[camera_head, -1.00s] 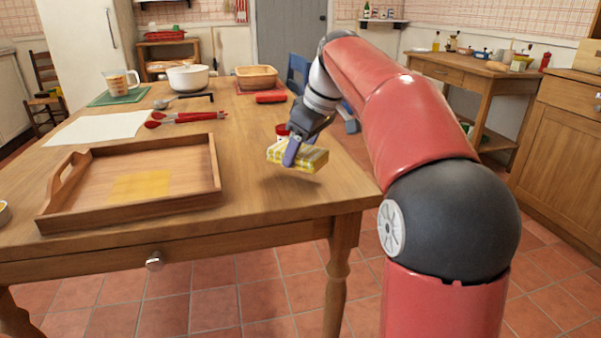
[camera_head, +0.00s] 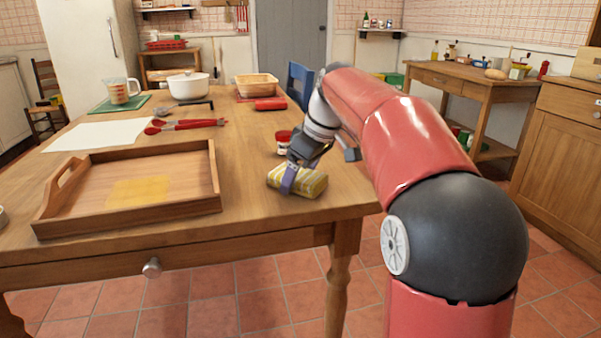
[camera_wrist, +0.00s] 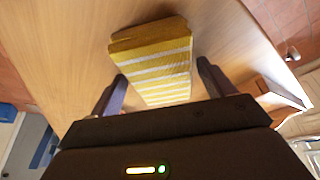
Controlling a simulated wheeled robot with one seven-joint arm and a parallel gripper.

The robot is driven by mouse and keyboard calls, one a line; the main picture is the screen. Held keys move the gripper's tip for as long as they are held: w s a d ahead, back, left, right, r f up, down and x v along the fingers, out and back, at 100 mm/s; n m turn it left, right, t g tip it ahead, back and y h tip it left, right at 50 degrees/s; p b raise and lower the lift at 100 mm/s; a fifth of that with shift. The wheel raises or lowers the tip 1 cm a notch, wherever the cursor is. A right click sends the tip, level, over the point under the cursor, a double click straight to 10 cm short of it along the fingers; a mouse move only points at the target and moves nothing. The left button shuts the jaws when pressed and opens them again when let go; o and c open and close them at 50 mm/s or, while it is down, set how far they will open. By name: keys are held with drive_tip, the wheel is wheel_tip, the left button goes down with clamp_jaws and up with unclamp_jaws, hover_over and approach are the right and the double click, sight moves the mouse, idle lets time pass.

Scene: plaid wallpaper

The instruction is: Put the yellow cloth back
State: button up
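The yellow cloth (camera_head: 307,184) is a folded yellow block with pale stripes. It rests on the table (camera_head: 255,205) near the front right corner, right of the wooden tray. In the wrist view the cloth (camera_wrist: 155,60) lies between my two fingers, with a narrow gap on each side. My gripper (camera_head: 288,180) is over the cloth, its near finger in front of the cloth's side; in the wrist view my gripper (camera_wrist: 163,75) looks open. The wooden tray (camera_head: 213,180) holds a flat yellow square patch (camera_head: 138,191) on its floor.
A red-lidded jar (camera_head: 283,143) stands just behind my gripper. Red-handled utensils (camera_head: 185,125), a white sheet (camera_head: 98,135), a white bowl (camera_head: 188,86), a measuring cup (camera_head: 120,90) and a basket (camera_head: 256,85) are farther back. Bare tabletop lies between tray and cloth.

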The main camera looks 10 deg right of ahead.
drive_tip(key=shift+r, duration=0.3)
drive_tip(key=p+v, duration=0.3)
drive_tip(key=v, duration=0.9)
drive_tip(key=s+a+f+m+t+h, duration=0.2)
drive_tip(key=s+f+m, duration=0.7)
drive_tip(key=s+f, duration=1.2)
drive_tip(key=shift+s+a+h, duration=0.6)
drive_tip(key=shift+s+a, duration=0.25)
drive_tip(key=shift+s, duration=1.25)
drive_tip(key=shift+f, duration=0.15)
